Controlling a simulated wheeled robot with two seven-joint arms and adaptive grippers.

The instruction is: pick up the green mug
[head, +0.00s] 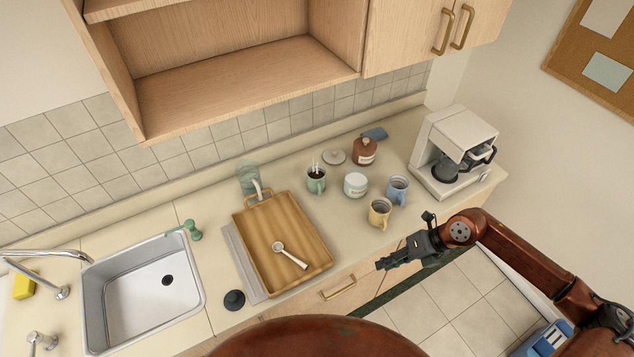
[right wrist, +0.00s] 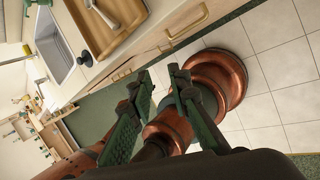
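The green mug (head: 316,183) stands upright on the counter near the back wall, between the wooden tray and a white jar. Something pale stands up out of its mouth. My right gripper (head: 383,263) is in front of the counter's front edge, to the right of and nearer than the mug, well apart from it. In the right wrist view its two fingers (right wrist: 160,78) are spread with nothing between them. The mug does not show in that view. My left gripper is not in view.
Cabinets (head: 240,65) hang above.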

